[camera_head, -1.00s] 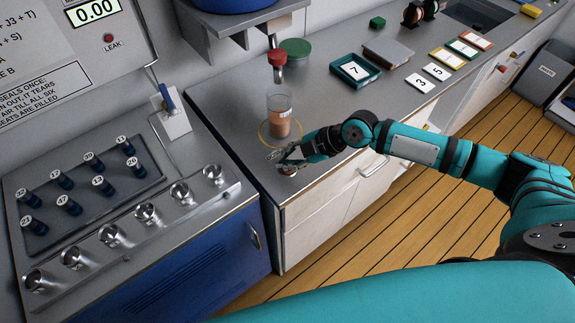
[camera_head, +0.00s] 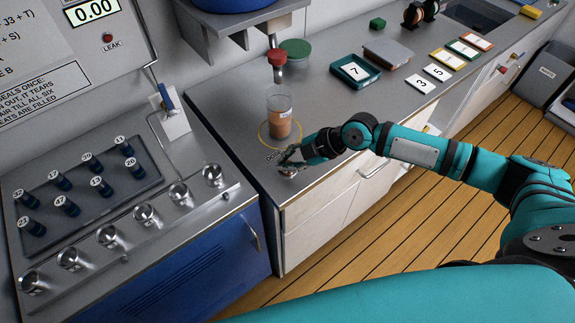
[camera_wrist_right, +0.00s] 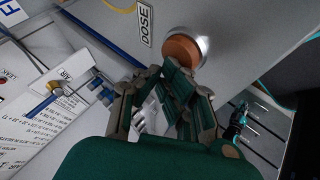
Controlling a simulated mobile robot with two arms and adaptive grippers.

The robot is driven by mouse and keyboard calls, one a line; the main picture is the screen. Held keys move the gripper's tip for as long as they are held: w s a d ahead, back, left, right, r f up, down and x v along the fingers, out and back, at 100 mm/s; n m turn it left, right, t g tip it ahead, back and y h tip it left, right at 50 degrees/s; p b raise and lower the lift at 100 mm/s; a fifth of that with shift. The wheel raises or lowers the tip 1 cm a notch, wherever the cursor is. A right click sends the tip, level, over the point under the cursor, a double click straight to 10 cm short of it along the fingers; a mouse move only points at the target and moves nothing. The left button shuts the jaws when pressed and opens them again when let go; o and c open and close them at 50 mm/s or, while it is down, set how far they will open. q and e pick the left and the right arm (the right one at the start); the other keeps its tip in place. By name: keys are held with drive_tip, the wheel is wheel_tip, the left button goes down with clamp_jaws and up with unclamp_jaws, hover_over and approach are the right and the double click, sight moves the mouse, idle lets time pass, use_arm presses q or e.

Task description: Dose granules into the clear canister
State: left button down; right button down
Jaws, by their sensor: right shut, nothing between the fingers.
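My right gripper (camera_head: 280,158) is shut and empty, low over the counter's front corner, in front of the canister. The dose button (camera_wrist_right: 183,50), round and brown-orange in a metal collar, lies just beyond the fingertips in the wrist view, beside a DOSE label (camera_wrist_right: 146,25). The gripper (camera_wrist_right: 165,83) partly hides the button in the head view; I cannot tell whether they touch.
A blue hopper (camera_head: 232,4) hangs above the counter. Number cards, including a 7 tray (camera_head: 356,71), lie to the right. A lower bench with dark plugs and metal cups (camera_head: 147,215) stands left.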

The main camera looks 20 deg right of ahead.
drive_tip(key=shift+f, duration=0.3)
idle(0.4)
drive_tip(key=shift+r+p, duration=0.4)
drive_tip(key=shift+r, duration=0.6)
drive_tip(key=shift+r+p, duration=1.75)
drive_tip(key=shift+r, duration=0.8)
drive_tip(key=shift+f, duration=0.1)
idle(0.8)
